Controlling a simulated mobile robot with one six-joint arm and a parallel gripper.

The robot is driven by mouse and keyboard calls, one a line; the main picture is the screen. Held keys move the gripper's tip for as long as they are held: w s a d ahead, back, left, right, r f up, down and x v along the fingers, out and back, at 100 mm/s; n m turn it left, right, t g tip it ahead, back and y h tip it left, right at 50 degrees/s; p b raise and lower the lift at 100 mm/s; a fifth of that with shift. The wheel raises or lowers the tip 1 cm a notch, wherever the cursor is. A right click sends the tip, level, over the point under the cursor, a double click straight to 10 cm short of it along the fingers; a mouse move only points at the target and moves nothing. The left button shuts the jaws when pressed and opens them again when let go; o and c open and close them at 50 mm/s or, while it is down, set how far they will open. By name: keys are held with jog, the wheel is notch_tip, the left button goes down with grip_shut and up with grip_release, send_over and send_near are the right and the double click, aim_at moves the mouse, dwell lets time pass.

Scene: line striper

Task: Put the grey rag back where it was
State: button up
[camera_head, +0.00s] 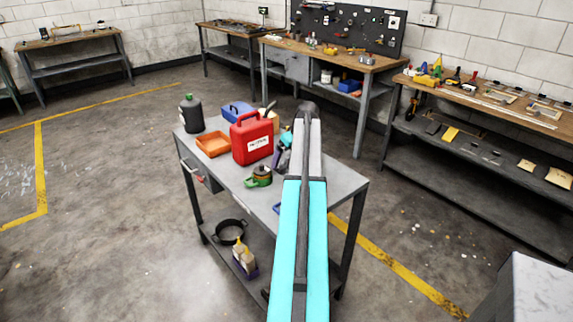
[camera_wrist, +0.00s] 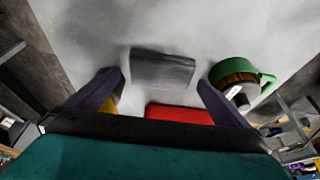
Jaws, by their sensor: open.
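The grey rag (camera_wrist: 162,68) is a dark grey folded rectangle in the wrist view. It appears to lie on the pale grey top of the metal cart (camera_head: 330,181). My gripper (camera_wrist: 160,79) is open, with one finger on each side of the rag in the picture. Nothing is seen clamped between the fingers, and the height gap to the rag is hard to tell. In the head view my arm covers the spot, so the rag does not show there and the gripper is mostly hidden.
A green round item with a handle (camera_wrist: 240,82) is close to the right finger; a red surface (camera_wrist: 180,114) shows below the rag. The cart also holds a red jerrycan (camera_head: 252,138), orange tray (camera_head: 213,144), blue bin (camera_head: 236,110) and dark bottle (camera_head: 191,114).

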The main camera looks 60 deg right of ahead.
jog(key=shift+x, duration=1)
jog(key=c, duration=1)
jog(key=shift+s+r, duration=0.1)
jog(key=shift+s, duration=0.05)
jog(key=shift+s+r+b, duration=0.25)
jog(key=shift+r+b, duration=0.1)
jog(key=shift+r, duration=0.05)
notch_tip(320, 180, up, 5)
jog(key=shift+r+b, duration=0.2)
jog(key=shift+b, duration=0.6)
jog(key=shift+a+r, duration=0.1)
jog(key=shift+r, duration=0.25)
jog(key=s+a+b, duration=0.1)
jog(key=s+a, duration=0.1)
jog(key=s, duration=0.4)
jog(key=s+a+b, duration=0.1)
jog(key=s+a, duration=0.1)
jog(key=s, duration=0.4)
jog(key=s+a+b, duration=0.2)
jog(key=s, duration=0.4)
jog(key=shift+s, duration=0.1)
